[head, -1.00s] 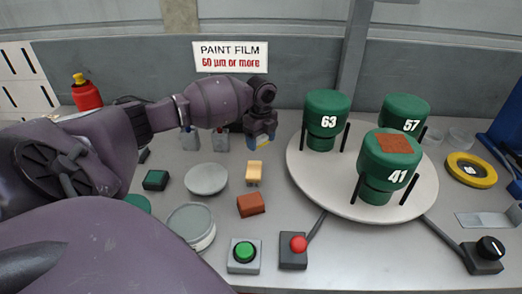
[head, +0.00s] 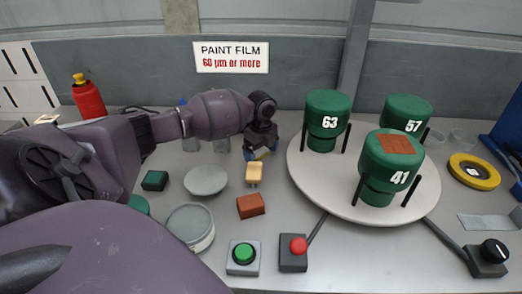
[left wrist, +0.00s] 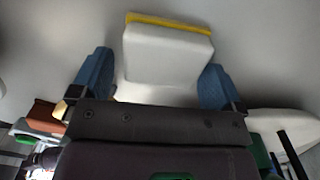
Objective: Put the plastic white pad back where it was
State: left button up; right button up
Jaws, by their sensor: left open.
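The white pad (left wrist: 168,55) shows in the left wrist view as a white block with a yellow strip along its far edge. It lies between and just beyond the two blue fingertips of my left gripper (left wrist: 155,85), which is spread open. I cannot tell whether the fingers touch it. In the head view my left gripper (head: 259,154) is low over the table, left of the turntable, with a small yellow patch at its fingers. The pad is mostly hidden there. My right gripper is not in view.
A cream-yellow block (head: 254,174) and a brown block (head: 250,206) lie in front of the gripper. The turntable (head: 318,196) with green drums 63, 57 and 41 stands right. A grey disc (head: 206,180) and a round tin (head: 191,228) sit left. Button boxes are at the front.

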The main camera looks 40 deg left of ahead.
aim_at(261, 150)
pick_arm(q)
jog(key=shift+r, duration=0.55)
notch_tip(261, 150, up, 11)
jog(key=p, duration=0.1)
jog(key=shift+p, duration=0.35)
jog(key=shift+r, duration=0.1)
